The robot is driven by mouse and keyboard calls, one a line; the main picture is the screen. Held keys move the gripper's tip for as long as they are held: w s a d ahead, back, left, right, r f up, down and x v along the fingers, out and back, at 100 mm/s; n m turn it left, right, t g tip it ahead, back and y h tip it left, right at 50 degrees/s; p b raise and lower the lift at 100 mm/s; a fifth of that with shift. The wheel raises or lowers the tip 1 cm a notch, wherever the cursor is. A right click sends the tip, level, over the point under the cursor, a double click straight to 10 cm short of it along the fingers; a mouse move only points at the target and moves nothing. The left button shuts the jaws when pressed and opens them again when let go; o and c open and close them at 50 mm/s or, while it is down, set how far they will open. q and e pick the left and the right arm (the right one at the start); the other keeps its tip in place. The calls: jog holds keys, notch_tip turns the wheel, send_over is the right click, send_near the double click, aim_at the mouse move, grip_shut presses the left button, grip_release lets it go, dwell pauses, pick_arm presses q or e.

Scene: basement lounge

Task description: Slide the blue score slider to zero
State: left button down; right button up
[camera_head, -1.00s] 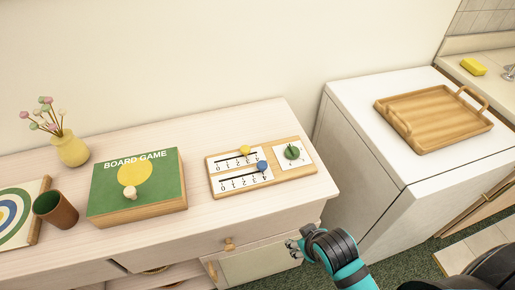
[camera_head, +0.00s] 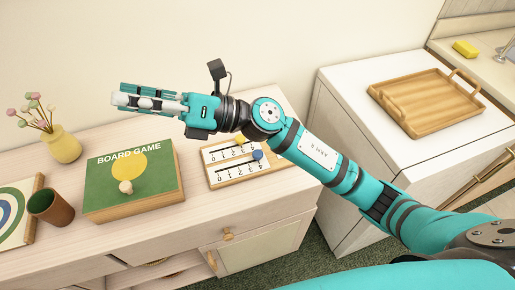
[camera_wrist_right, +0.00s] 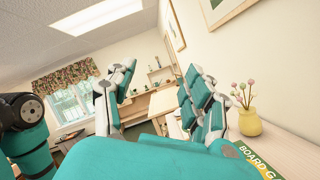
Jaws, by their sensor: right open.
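The scoreboard (camera_head: 214,184) is a wooden board on the pale cabinet, with two numbered tracks on white panels. The blue score slider (camera_head: 257,155) sits near the right, high-number end of the nearer track. My right arm passes over the board's right side and hides part of it, including the green knob. A yellow slider (camera_head: 240,140) on the farther track is partly hidden. My right gripper (camera_head: 120,93) is open and empty, raised in the air up and left of the board, pointing left. Its spread fingers show in the right wrist view (camera_wrist_right: 160,95). My left gripper is not in view.
A green board game box (camera_head: 105,185) lies left of the scoreboard. A brown cup (camera_head: 50,207), a yellow vase (camera_head: 63,146) and a target board (camera_head: 20,210) are farther left. A wooden tray (camera_head: 425,105) rests on the white unit at right. The wall is behind.

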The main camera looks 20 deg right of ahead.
notch_tip(320, 180, down, 4)
jog(key=s+a+n+g+h, duration=0.2)
jog(key=n+g+h, duration=0.2)
jog(key=n+g, duration=0.15)
jog(key=n+t+h, duration=0.2)
jog(key=n+h, duration=0.5)
jog(key=h, duration=1.1)
send_near(258, 153)
notch_tip(258, 153, down, 9)
jog(key=p, duration=0.3)
jog(key=shift+w+a+r+p, duration=0.1)
jog(key=shift+a+r+p, duration=0.1)
jog(key=shift+p, duration=0.15)
grip_shut()
